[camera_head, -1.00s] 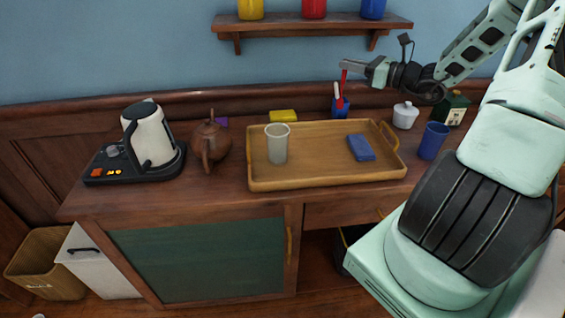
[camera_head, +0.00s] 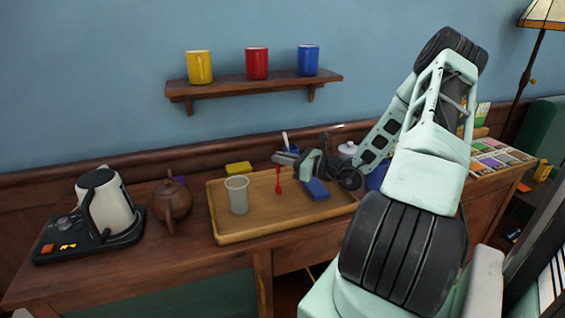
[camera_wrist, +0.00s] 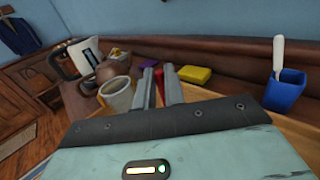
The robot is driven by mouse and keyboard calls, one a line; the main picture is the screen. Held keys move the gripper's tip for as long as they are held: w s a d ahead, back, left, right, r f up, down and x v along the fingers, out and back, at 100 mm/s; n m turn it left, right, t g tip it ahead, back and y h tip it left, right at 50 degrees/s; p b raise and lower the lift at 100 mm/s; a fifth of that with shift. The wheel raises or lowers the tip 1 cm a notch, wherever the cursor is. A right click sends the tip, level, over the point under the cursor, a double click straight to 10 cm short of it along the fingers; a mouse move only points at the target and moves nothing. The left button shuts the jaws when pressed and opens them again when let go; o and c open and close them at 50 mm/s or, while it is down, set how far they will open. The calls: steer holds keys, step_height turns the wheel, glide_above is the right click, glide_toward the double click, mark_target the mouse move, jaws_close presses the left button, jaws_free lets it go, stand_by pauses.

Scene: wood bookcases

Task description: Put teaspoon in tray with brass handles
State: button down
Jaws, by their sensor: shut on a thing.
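The red teaspoon (camera_head: 278,182) hangs upright from my gripper (camera_head: 282,159), with its bowl end down. My gripper is shut on its upper end, over the back middle of the wooden tray (camera_head: 262,215). I cannot tell whether the bowl touches the tray floor. In the wrist view, the red teaspoon (camera_wrist: 160,83) shows between the two fingers (camera_wrist: 160,76). The tray holds a pale grey cup (camera_head: 237,196) at its left and a blue block (camera_head: 317,190) at its right. My arm hides the tray's right end, and no brass handle shows clearly now.
A brown teapot (camera_head: 172,201) and a white kettle (camera_head: 108,208) stand left of the tray. A yellow block (camera_head: 238,168) lies behind it. A blue holder (camera_wrist: 284,92) with a white-handled utensil stands behind the tray. A shelf (camera_head: 255,86) with mugs hangs above.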

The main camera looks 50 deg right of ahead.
steer(key=shift+f, duration=0.55)
steer(key=shift+f, duration=0.2)
steer(key=c, duration=1.5)
jaws_free()
steer(key=shift+r, duration=0.15)
